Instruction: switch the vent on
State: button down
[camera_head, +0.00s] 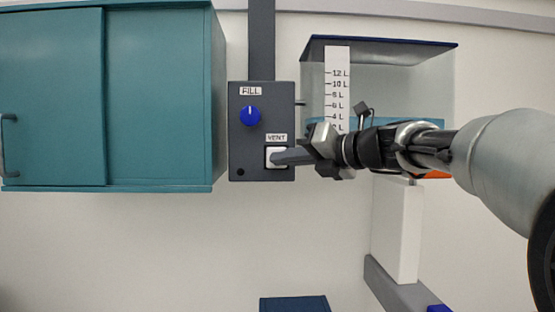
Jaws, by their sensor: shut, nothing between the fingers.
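The vent switch (271,152) is a white rocker under a "VENT" label, low on the dark grey control box (247,143). My gripper (277,157) is shut and empty. It comes in from the right, and its fingertips lie over the right part of the switch in this view. I cannot tell whether they touch the switch or stop just short of it. The fingers hide part of the switch, and its on or off position is not clear.
A blue knob (250,116) labelled "FILL" sits above the switch. A clear tank (400,75) with a litre scale (338,80) stands behind my arm at the right. A teal cabinet (160,95) hangs at the left. The wall below the box is clear.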

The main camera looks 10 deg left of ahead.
jog(key=shift+w+r+p, duration=0.1)
jog(key=shift+w+p, duration=0.05)
jog(key=shift+p, duration=0.15)
dwell(0.4)
jog(key=shift+w+a+p, duration=0.1)
jog(key=shift+w+p, duration=0.2)
jog(key=shift+s, duration=0.4)
dwell(0.4)
jog(key=s+d, duration=0.1)
jog(key=s, duration=0.4)
jog(key=shift+s+d+b, duration=0.35)
jog(key=shift+s+b, duration=0.05)
jog(key=shift+b, duration=0.05)
